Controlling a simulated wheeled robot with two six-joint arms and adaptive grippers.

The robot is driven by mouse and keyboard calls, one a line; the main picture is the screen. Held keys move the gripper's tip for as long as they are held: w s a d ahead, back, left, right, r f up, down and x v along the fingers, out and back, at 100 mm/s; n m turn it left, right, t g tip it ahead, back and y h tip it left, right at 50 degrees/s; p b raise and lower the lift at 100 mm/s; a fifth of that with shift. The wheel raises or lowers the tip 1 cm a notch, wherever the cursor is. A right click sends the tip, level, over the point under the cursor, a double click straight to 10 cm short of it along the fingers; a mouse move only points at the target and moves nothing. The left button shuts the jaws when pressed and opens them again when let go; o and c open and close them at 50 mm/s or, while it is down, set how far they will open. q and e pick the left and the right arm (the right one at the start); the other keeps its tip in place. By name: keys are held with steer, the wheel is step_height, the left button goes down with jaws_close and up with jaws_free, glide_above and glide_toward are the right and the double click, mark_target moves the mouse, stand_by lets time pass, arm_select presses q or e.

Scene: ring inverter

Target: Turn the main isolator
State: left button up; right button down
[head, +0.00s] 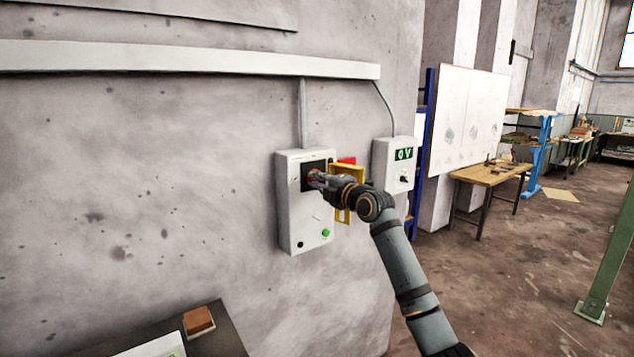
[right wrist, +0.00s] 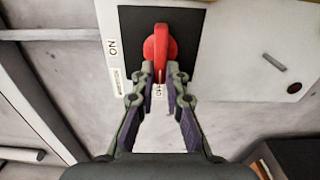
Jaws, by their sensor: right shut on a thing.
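The main isolator is a red rotary handle (right wrist: 158,42) on a black square plate (right wrist: 133,28), on the front of a pale grey wall box (head: 306,235). In the right wrist view an "ON" label lies left of the handle and another label lies below, partly hidden by the fingers. My right gripper (right wrist: 165,73) is shut on the lower part of the red handle. In the head view the gripper (head: 317,179) reaches the box from the right and hides most of the handle. My left gripper is not in view.
A yellow flap (head: 357,174) stands out beside the box, close to my right wrist. A smaller grey box (head: 391,178) with a green display reading "0 V" hangs to the right. The isolator box has a green button (head: 326,233). A wooden bench (head: 490,174) stands further right.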

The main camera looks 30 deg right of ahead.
steer(key=c, duration=1.4)
jaws_free()
steer(key=shift+f, duration=0.1)
steer(key=shift+s+d, duration=0.25)
steer(key=shift+s, duration=1.75)
steer(key=shift+s+d, duration=0.3)
steer(key=shift+s, duration=1.7)
steer(key=shift+s+d, duration=0.25)
steer(key=shift+s, duration=1.75)
